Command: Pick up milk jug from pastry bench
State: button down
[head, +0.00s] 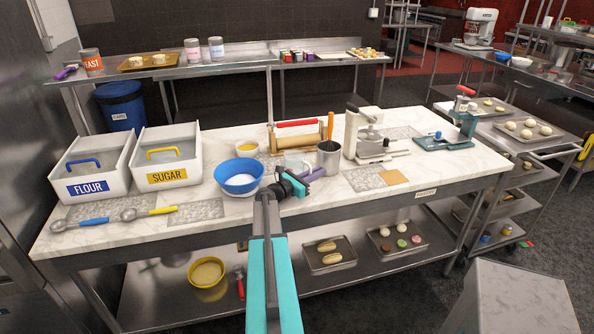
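The finger gap is too small to make out, and contact with either object cannot be told.
A blue bowl of white contents (240,183) is close left of my gripper. Flour (90,178) and sugar (167,170) bins stand further left. A rolling pin rack (300,135) is behind, a white press-like machine (363,135) to the right. The bench's front right is fairly clear.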

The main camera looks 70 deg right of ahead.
jog(key=shift+r, duration=0.3)
dwell(0.5)
jog(key=shift+r+b, duration=0.8)
jog(key=shift+r, duration=0.55)
jog(key=shift+a+r, duration=0.1)
jog(key=shift+a, duration=0.1)
jog(key=w+a+b, duration=0.1)
jog(key=a+b, duration=0.1)
jog(key=a, duration=0.5)
jog(key=w+a+r+b, duration=0.1)
jog(key=a+b, duration=0.1)
jog(key=a, duration=0.6)
jog(key=shift+w+r, duration=0.25)
jog(key=shift+a, duration=0.2)
jog(key=shift+w, duration=0.15)
